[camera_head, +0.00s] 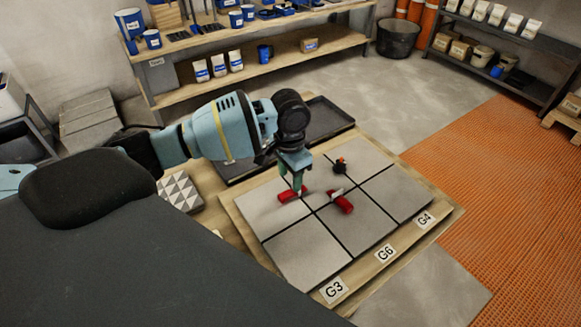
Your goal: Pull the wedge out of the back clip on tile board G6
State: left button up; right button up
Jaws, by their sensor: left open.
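The tile board (443,225) is a wooden base with grey tiles split by dark joints. Labels G3, G6 (384,253) and G4 run along its front edge, with G6 in the middle. One red wedge (287,196) lies on the back left part, directly by my left gripper's fingertips. Another red wedge (344,204) with a pale end sits near the middle of the tiles. My left gripper (294,187) points down over the first red piece, open; I cannot tell whether it touches it. The clips under the wedges are too small to make out. My right gripper is not in view.
A small black object with an orange-red part (340,166) stands on the back tiles. A dark tray (318,119) lies behind the board, and a patterned tile stack (180,191) is left of it. Shelves stand farther back. The board's front tiles are clear.

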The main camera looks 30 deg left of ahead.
aim_at(290, 192)
pick_arm(q)
jog(key=shift+f, duration=2.65)
grip_shut()
jog(key=shift+c, duration=0.2)
grip_release()
jog(key=shift+r, duration=0.1)
